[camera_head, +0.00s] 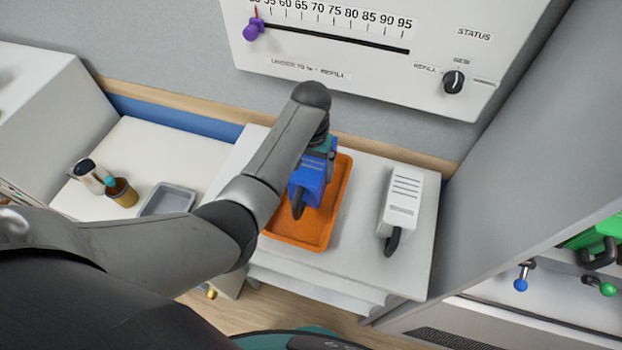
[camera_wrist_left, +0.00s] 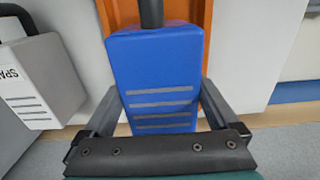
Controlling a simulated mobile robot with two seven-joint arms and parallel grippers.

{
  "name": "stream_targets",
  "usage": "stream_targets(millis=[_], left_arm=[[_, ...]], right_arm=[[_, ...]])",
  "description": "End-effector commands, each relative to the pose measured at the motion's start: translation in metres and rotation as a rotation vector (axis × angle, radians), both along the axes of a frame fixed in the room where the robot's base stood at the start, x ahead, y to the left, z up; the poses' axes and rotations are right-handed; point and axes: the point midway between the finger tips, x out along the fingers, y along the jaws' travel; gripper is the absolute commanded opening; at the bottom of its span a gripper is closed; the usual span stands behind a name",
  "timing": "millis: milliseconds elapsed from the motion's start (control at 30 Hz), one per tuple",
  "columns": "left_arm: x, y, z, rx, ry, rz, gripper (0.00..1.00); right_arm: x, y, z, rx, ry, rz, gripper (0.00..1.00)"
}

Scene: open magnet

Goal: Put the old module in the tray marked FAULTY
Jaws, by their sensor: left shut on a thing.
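A blue module (camera_head: 309,180) with a dark handle, apparently the old one, is held over the orange tray (camera_head: 322,234). My left gripper (camera_head: 322,158) is shut on it. In the left wrist view the gripper's fingers (camera_wrist_left: 158,108) lie on either side of the blue module (camera_wrist_left: 155,75), whose slotted end faces the camera. The tray (camera_wrist_left: 207,22) shows behind it there. I cannot tell whether the module touches the tray floor. No FAULTY marking is readable on the tray. My right gripper is not in view.
A white module (camera_head: 402,200) with a black handle stands right of the tray; its lettering begins "SPA" in the left wrist view (camera_wrist_left: 35,80). A grey tray (camera_head: 168,200) and a brown cup (camera_head: 122,192) are at left. A wall panel (camera_head: 420,55) hangs above.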

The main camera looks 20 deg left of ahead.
Motion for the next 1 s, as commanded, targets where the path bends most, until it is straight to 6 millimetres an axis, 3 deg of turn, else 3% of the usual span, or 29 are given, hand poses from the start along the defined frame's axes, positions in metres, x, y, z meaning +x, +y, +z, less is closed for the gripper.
stream_targets(millis=[367, 833, 867, 1000], left_arm=[[0.001, 0.0, -0.039, -0.001, -0.003, 0.0, 0.02], [0.001, 0.0, -0.045, -0.001, -0.003, 0.0, 0.02], [0.0, 0.0, -0.046, -0.001, -0.001, 0.0, 0.97], [0.0, 0.0, -0.045, -0.001, -0.001, 0.0, 1.0]], right_arm=[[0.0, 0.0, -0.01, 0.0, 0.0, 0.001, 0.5], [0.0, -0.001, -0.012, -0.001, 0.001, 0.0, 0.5], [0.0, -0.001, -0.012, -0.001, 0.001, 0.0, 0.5], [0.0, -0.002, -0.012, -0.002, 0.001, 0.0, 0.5]])
